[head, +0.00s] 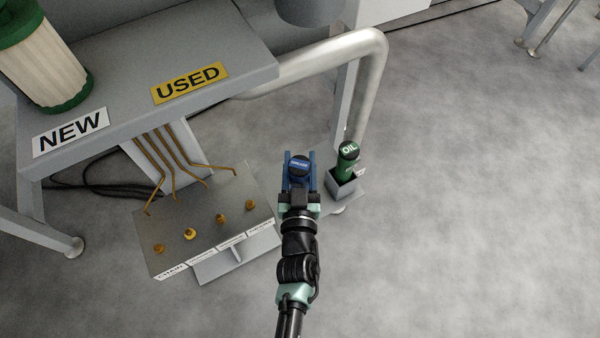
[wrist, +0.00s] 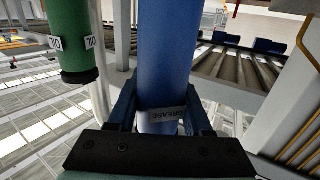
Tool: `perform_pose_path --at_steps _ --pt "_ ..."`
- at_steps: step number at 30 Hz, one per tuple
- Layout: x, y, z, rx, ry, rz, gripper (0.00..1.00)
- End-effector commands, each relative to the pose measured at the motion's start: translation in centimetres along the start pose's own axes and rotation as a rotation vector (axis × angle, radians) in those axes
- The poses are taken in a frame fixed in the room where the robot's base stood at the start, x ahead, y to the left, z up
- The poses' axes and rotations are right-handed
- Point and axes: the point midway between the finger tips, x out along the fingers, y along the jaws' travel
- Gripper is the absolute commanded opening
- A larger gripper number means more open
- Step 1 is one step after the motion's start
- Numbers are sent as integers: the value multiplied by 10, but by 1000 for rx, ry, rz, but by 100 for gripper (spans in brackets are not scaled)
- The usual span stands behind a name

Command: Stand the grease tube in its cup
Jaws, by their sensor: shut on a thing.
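The blue grease tube (wrist: 165,60) is between the fingers of my gripper (wrist: 160,115), which is shut on it. Its white label reads GREASE upside down in the wrist view. In the head view my gripper (head: 299,165) is just left of the green oil tube, and the dark top of the grease tube (head: 299,172) shows between the blue fingers. I cannot make out an empty cup for the grease tube; my gripper and arm may hide it.
A green oil tube (head: 348,160) stands in a grey square cup (head: 343,188), close to my gripper's right. A panel with brass fittings (head: 205,220) and bent copper pipes is on the left. A shelf (head: 120,100) with NEW and USED labels and a thick pipe (head: 320,62) are beyond.

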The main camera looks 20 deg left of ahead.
Motion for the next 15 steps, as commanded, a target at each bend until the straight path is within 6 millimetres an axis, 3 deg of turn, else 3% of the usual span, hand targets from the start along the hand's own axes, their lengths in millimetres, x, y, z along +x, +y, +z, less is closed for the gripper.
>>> perform_pose_path --at_steps 6,15 --pt "2 0 31 1 3 1 0" --pt "2 0 30 0 4 1 0"
